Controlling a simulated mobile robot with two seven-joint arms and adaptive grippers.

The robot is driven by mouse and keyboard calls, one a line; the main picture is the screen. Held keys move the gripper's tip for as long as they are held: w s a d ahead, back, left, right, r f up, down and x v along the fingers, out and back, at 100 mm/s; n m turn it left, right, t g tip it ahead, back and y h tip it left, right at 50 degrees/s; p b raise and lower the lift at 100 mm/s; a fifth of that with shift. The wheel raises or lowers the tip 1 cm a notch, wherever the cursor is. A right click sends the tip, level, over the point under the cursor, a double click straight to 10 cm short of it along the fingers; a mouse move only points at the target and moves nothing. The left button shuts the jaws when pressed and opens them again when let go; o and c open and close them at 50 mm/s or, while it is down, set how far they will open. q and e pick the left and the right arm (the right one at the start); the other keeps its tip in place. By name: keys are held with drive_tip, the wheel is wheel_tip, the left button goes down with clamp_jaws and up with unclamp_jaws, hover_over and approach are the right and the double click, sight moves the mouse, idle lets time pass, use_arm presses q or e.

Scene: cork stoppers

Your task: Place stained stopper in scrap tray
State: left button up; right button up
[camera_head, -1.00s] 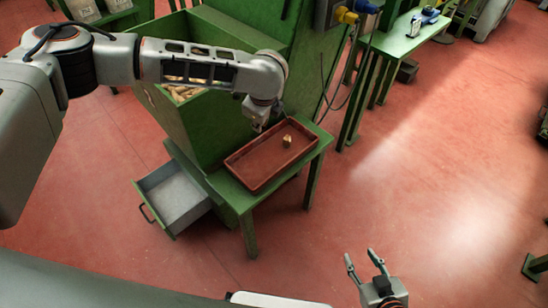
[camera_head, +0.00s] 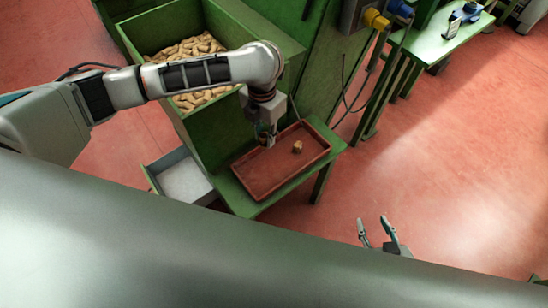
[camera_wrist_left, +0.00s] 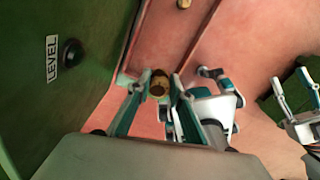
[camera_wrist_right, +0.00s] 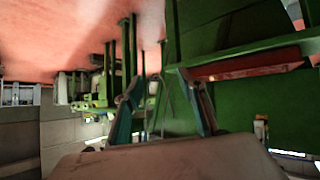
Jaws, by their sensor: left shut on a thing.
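My left gripper (camera_head: 269,143) is over the left part of the reddish-brown tray (camera_head: 272,170), which stands on a green table. In the left wrist view the fingers (camera_wrist_left: 160,78) are shut on a small tan and brown stopper (camera_wrist_left: 159,87). Its stain cannot be made out clearly. In the head view the held stopper is mostly hidden by the gripper. Another cork stopper (camera_head: 297,147) stands in the tray, to the right of the gripper and apart from it. My right gripper (camera_head: 376,228) is open and empty in front of the table; it also shows in the right wrist view (camera_wrist_right: 163,90).
A green bin (camera_head: 207,125) full of corks (camera_head: 188,50) stands left of the tray. A pale open drawer (camera_head: 183,182) juts out below it. A green panel with a LEVEL label (camera_wrist_left: 53,59) is close to the left gripper. Open red floor lies to the right.

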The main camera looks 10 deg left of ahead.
use_arm(q)
wheel_tip(320, 180, down, 12)
drive_tip(key=shift+s+f+b, duration=0.1)
drive_tip(key=shift+b, duration=0.95)
drive_tip(key=shift+f+b, duration=0.6)
drive_tip(key=shift+f, duration=2.15)
use_arm(e)
drive_tip(key=shift+a+f, duration=0.25)
drive_tip(key=shift+f, duration=0.55)
drive_tip(key=shift+a+f, duration=0.2)
drive_tip(key=shift+f, duration=0.55)
use_arm(q)
drive_tip(key=shift+f, duration=0.1)
drive_tip(key=o, duration=0.7)
use_arm(e)
drive_tip(key=shift+r, duration=0.2)
